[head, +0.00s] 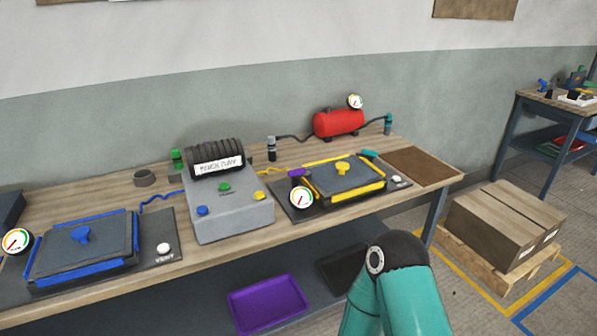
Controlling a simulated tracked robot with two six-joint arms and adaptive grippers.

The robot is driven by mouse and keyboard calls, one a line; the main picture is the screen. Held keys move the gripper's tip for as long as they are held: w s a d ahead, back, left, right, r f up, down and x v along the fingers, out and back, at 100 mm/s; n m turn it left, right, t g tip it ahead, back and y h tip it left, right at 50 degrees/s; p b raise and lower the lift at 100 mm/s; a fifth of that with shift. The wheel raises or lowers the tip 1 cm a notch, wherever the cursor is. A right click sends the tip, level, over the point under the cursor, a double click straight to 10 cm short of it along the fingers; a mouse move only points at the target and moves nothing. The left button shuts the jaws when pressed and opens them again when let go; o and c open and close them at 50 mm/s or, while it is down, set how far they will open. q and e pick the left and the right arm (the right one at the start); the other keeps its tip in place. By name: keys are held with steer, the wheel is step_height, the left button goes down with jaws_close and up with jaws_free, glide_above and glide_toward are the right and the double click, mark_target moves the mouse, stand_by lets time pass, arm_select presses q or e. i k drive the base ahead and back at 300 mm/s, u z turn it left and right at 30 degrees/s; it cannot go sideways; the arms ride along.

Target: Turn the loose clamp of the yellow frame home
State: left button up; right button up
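The yellow frame (322,202) lies on a dark board on the workbench, right of the middle. Its dark lid carries a yellow knob (342,168). A purple piece (297,173) sits at its far left corner and a teal piece (370,154) at its far right corner; these may be clamps, but I cannot tell which is loose. A round gauge (301,197) covers the frame's near left corner. Neither gripper is in view. Only a teal arm link of mine shows at the bottom, in front of the bench and apart from the frame.
A grey bench pump (232,216) stands left of the yellow frame, with a blue frame (85,281) further left. A red tank (339,122) stands behind. A brown mat (423,166) lies at the bench's right end. Boxes (506,224) sit on a pallet to the right.

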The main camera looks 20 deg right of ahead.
mark_target(371, 155)
steer(key=z, duration=1.45)
steer(key=i, duration=0.1)
steer(key=u, duration=3.2)
steer(key=k, duration=1.05)
steer(key=z, duration=1.95)
steer(key=k, duration=0.15)
steer(key=i, duration=0.3)
